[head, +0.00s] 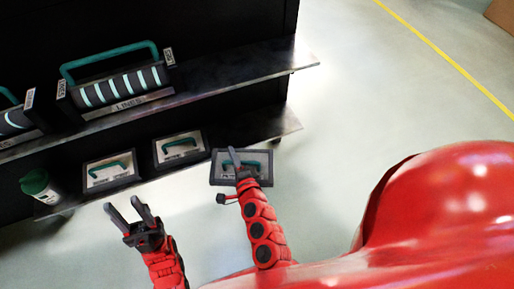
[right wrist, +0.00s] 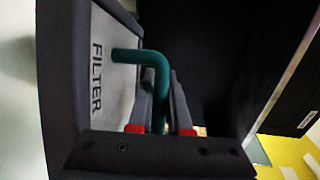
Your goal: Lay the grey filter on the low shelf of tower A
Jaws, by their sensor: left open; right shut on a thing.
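The grey filter (head: 216,173) is a flat dark-framed panel with a light face and a teal handle. My right gripper (head: 233,152) is shut on that handle, and the filter hangs by the right end of the low shelf (head: 270,128). In the right wrist view the filter (right wrist: 112,65) reads "FILTER" and its teal handle (right wrist: 126,55) passes between the fingers. I cannot tell whether the filter touches the shelf. My left gripper (head: 122,202) is open and empty in front of the shelf. No tower letter is readable.
Two similar panels with teal handles, one left (head: 96,183) and one nearer the middle (head: 160,158), stand on the low shelf. A green-lidded container (head: 36,184) is at its left. The upper shelf (head: 245,70) overhangs, carrying a teal-handled unit (head: 120,88).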

